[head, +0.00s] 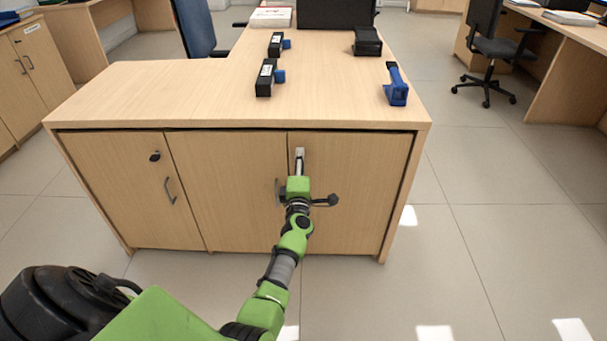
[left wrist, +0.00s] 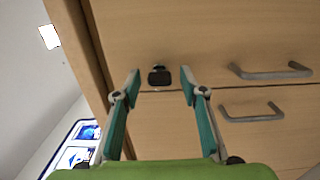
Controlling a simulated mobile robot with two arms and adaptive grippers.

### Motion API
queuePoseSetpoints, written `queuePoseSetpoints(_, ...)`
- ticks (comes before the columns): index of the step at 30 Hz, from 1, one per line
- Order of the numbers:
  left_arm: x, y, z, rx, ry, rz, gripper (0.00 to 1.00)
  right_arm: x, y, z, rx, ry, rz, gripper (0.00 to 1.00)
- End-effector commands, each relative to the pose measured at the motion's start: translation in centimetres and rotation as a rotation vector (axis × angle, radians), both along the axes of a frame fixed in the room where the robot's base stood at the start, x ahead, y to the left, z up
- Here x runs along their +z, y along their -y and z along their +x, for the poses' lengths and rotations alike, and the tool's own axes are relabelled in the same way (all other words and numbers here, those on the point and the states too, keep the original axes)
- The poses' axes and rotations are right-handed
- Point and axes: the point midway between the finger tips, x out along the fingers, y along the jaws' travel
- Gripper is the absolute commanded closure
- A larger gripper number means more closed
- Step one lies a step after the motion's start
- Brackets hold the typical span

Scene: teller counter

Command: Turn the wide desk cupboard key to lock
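The wide desk cupboard has two wooden doors, the middle one (head: 225,190) and the right one (head: 355,180). Its small black key (left wrist: 159,77) shows in the left wrist view, close to the seam between the doors. In the head view my gripper hides it. My left gripper (head: 299,158) reaches up to the top of the right door near that seam. In the left wrist view the gripper (left wrist: 160,85) is open, with one finger on each side of the key and a visible gap to both. My right gripper is not in view.
Two grey door handles (left wrist: 270,72) (left wrist: 252,112) sit beside the seam. A narrow left door (head: 130,195) has its own black key (head: 154,156) and handle (head: 170,190). The desk top (head: 190,95) overhangs the doors and carries a blue stapler-like item (head: 396,88) and black boxes.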

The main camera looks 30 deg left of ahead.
Motion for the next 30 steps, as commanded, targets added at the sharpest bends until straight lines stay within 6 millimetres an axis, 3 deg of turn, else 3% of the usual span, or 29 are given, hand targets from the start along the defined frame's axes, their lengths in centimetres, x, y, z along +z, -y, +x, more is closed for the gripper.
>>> queuePoseSetpoints(8, 0.2, 0.0, 0.0, 0.0, -0.044, 0.072, 0.61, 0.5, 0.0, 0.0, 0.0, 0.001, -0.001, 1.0)
queuePoseSetpoints(30, 0.2, 0.0, 0.0, -0.001, -0.561, 0.915, 0.61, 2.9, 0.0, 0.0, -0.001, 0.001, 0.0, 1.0)
